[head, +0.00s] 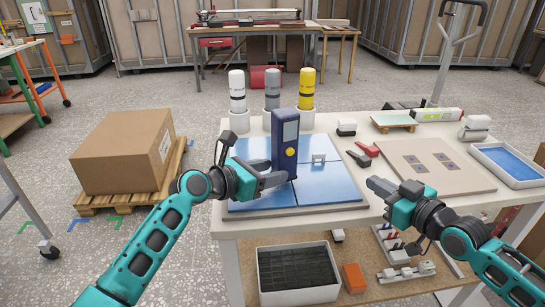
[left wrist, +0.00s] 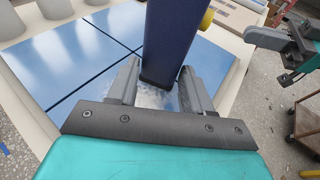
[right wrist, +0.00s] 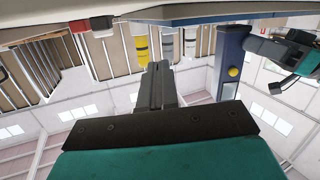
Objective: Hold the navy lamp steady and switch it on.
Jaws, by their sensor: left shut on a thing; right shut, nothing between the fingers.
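The navy lamp (head: 285,140) stands upright on the blue tiled panel (head: 325,190). It has a pale window near its top and a yellow round button (head: 292,152) on its side facing right. No glow is clear. My left gripper (head: 275,179) is shut on the lamp's lower part; in the left wrist view the lamp (left wrist: 170,40) stands between the two fingers. My right gripper (head: 374,186) is shut and empty, right of the lamp and apart from it, near the table's front edge. The right wrist view shows the lamp (right wrist: 230,62) and button (right wrist: 233,72) beyond the closed fingers.
White, grey and yellow cylinders (head: 307,90) stand in holders behind the lamp. A small metal bracket (head: 319,159) and a red-and-black tool (head: 366,152) lie to its right. A beige board (head: 440,180) and a blue tray (head: 510,163) fill the table's right side.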

